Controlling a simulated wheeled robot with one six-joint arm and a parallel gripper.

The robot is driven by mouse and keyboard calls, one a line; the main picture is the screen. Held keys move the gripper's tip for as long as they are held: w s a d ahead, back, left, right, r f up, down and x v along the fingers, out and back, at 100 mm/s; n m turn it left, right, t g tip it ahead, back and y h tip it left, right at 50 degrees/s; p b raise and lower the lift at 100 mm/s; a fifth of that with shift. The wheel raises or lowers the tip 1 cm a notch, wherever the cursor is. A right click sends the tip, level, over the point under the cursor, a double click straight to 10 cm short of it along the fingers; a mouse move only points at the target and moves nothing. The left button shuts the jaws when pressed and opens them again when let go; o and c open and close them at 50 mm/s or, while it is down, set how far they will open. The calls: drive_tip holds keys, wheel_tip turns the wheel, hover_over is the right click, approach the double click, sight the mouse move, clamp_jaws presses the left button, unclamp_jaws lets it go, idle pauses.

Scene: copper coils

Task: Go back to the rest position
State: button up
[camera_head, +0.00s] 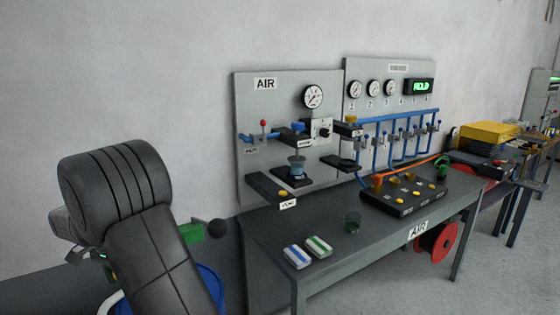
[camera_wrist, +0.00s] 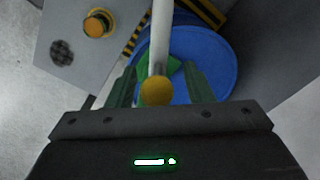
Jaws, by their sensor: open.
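My gripper (camera_wrist: 159,72) shows in the wrist view with two dark green fingers standing apart, so it is open. A white rod with a yellow rounded end (camera_wrist: 157,90) shows between the fingers; I cannot tell whether it touches them. A blue round drum (camera_wrist: 215,62) with something green on it lies beyond the fingers. In the head view my dark arm is folded at the lower left and hides most of my gripper. Part of the blue drum (camera_head: 211,283) shows behind the arm.
A grey workbench (camera_head: 330,270) stands right of my arm, with AIR gauge panels (camera_head: 265,110), blue pipes, a black button box (camera_head: 405,196), a green cup (camera_head: 352,222) and two small striped boxes (camera_head: 318,246). A red reel (camera_head: 436,240) hangs below. An orange button (camera_wrist: 96,25) shows in the wrist view.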

drive_tip(key=shift+s+d+f, duration=0.1)
drive_tip(key=shift+d+f, duration=0.05)
drive_tip(key=shift+f, duration=0.4)
drive_tip(key=shift+s+d+r+n+b, duration=0.1)
drive_tip(key=shift+s+d+n+b, duration=0.15)
drive_tip(key=shift+d+n+b, duration=0.3)
